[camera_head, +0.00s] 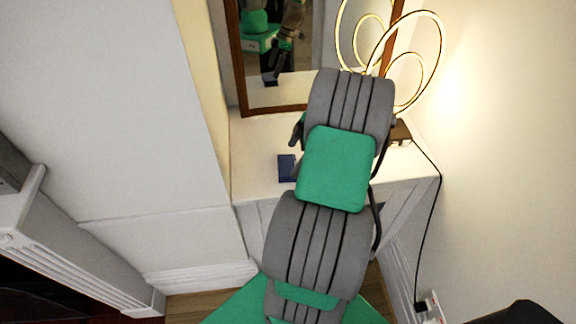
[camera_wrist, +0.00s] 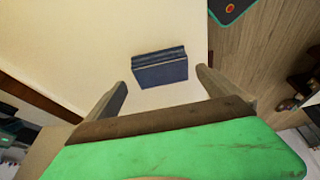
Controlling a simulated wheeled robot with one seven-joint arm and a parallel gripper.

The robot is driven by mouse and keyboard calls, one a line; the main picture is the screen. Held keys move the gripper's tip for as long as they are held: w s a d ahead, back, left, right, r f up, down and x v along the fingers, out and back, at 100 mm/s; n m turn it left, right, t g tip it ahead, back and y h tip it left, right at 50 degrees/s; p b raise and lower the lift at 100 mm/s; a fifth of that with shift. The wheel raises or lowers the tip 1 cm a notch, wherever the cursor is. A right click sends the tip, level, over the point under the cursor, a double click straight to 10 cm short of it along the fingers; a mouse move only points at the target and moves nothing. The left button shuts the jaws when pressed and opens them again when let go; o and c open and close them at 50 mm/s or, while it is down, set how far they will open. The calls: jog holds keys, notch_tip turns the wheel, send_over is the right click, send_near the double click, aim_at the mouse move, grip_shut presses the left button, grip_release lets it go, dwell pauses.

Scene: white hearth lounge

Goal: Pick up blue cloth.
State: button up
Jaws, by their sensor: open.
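The blue cloth (camera_head: 287,168) lies on the white cabinet top, just left of my arm in the head view; part of it may be hidden behind the arm. In the wrist view the folded dark blue cloth (camera_wrist: 160,70) shows as a small layered rectangle. My gripper (camera_wrist: 162,78) is open, one finger on each side of the cloth in that picture. Nothing is held between the fingers. The wrist view does not settle how far the fingertips are above the cloth. In the head view my arm hides most of the gripper.
The white cabinet (camera_head: 255,185) stands against the wall. A wood-framed mirror (camera_head: 243,75) rises behind its top. A glowing looped lamp (camera_head: 440,50) stands at the right, its black cord (camera_head: 432,240) running down to a wall outlet. The cabinet top left of the cloth is clear.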

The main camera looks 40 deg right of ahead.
aim_at(289, 165)
jog(key=p+x, duration=0.1)
jog(key=x, duration=0.3)
jog(key=shift+a+f, duration=0.15)
jog(key=shift+f, duration=0.05)
jog(key=c, duration=1.2)
jog(key=shift+r, duration=0.1)
jog(key=shift+r, duration=0.25)
notch_tip(289, 165, up, 2)
jog(key=shift+r+b, duration=0.1)
jog(key=shift+b, duration=0.7)
jog(key=s+a+r+b, duration=0.1)
jog(key=s+a+r, duration=0.5)
jog(key=s+r, duration=0.1)
jog(key=s+a+r+b, duration=0.1)
jog(key=s+a+r, duration=0.2)
jog(key=shift+s+a+r+b, duration=0.1)
jog(key=shift+s+r+b, duration=0.05)
jog(key=shift+s+b, duration=0.2)
